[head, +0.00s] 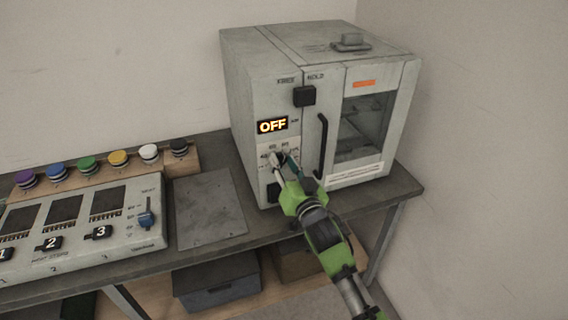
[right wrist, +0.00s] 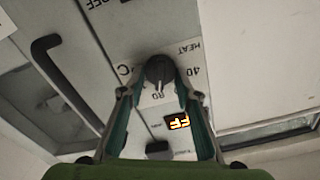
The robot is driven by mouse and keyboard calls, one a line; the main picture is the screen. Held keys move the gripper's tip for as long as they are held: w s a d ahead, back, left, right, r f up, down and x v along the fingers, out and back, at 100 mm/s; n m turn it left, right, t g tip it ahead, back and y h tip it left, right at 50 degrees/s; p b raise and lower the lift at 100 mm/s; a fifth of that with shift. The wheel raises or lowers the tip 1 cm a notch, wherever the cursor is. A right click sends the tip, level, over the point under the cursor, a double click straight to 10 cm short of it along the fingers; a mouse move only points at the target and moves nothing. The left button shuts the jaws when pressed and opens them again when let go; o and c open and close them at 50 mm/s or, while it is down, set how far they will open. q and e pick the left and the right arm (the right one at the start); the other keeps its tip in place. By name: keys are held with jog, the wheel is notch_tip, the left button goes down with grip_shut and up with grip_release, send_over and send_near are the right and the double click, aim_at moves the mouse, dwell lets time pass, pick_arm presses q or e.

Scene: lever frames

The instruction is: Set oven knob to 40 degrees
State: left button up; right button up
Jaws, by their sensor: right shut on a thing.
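The oven (head: 262,70) is a grey box on the bench, and its lit display (head: 272,126) reads OFF. The dark oven knob (right wrist: 159,70) sits on a pale dial plate, with "40" and "HEAT" printed beside it in the right wrist view. The display also shows there (right wrist: 177,121), partly covered, with "FF" readable. My right gripper (head: 286,163) reaches the oven front below the display. In the right wrist view its teal fingers (right wrist: 157,82) stand on both sides of the knob, shut on it. In the head view the fingers mostly hide the knob. My left gripper is out of view.
The oven door has a black vertical handle (head: 321,146) just right of my gripper. A black block (head: 304,96) sits above it. A control panel with numbered switches (head: 85,228) and several coloured knobs stand left. A bare metal plate (head: 209,208) lies between.

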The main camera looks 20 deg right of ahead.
jog(key=shift+n, duration=0.3)
jog(key=n+p, duration=0.1)
jog(key=n, duration=0.2)
jog(key=shift+a+r, duration=0.1)
jog(key=shift+a, duration=0.05)
jog(key=n, duration=0.5)
jog(key=shift+a, duration=0.1)
jog(key=shift+a+f+n+p, duration=0.1)
jog(key=shift+f+n+p, duration=0.05)
jog(key=shift+n, duration=2.15)
jog(key=shift+a+f+n+p, duration=0.1)
jog(key=shift+f+n+p, duration=0.05)
jog(key=shift+n, duration=2.15)
jog(key=o, duration=1.1)
jog(key=shift+c, duration=0.2)
